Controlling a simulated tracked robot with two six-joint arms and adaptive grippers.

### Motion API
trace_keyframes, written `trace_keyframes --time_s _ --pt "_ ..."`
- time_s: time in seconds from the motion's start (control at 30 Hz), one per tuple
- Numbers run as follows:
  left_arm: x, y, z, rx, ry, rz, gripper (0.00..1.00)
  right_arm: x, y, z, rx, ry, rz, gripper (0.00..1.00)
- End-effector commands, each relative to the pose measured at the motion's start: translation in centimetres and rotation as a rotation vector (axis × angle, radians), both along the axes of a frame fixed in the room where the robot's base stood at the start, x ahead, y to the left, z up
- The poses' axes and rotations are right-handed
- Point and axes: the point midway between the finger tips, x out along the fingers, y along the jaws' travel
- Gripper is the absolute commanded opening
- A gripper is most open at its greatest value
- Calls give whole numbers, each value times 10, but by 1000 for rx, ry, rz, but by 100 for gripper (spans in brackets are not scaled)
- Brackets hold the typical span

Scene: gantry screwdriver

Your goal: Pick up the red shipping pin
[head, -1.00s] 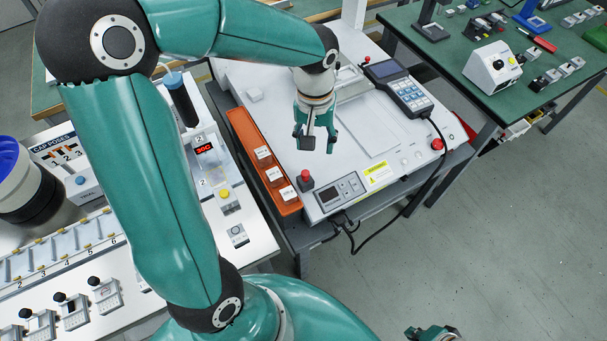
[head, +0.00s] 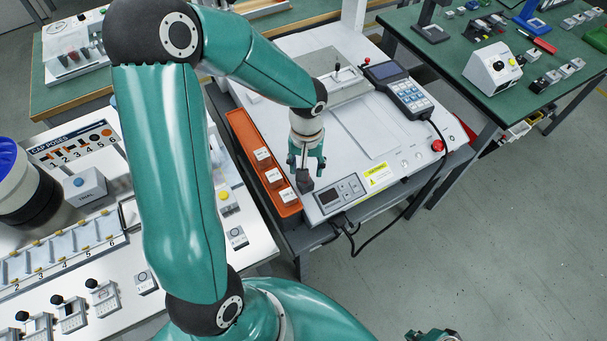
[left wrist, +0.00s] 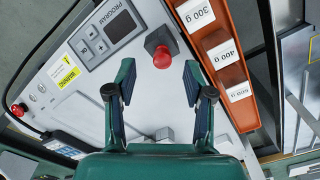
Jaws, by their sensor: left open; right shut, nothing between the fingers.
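A round red knob (left wrist: 162,59) on a dark square base (left wrist: 160,40) stands at the machine's front-left corner; I take it to be the red shipping pin. In the head view the base (head: 305,184) shows below my left gripper (head: 306,166), which hides the knob. In the left wrist view my left gripper (left wrist: 158,80) is open and empty. The knob appears between its fingertips, apart from both; the height gap is unclear. My right gripper (head: 434,335) is shut, at the bottom edge, partly cut off.
An orange tray (head: 241,128) with labelled weights runs close beside the base. A control panel (head: 340,193) is on its other side. A teach pendant (head: 398,88) and another red button (head: 437,145) are on the white machine. A green table (head: 470,60) stands at the right.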

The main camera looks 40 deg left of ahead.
Motion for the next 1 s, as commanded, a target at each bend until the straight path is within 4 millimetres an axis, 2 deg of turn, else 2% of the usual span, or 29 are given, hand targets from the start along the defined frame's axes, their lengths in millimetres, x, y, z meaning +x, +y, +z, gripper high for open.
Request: trace_keyframes --time_s 0.3,0.6,0.9,1.0 --pt "3 5 -42 -2 4 0 52 0 0 3 0 0 0 0" --pt "4 5 -45 -1 0 1 51 0 0 3 0 0 0 0" --pt "3 5 -45 -1 0 1 1 0 0 3 0 0 0 0" --pt "4 6 -45 -1 0 1 0 0 0 3 0 0 0 0"
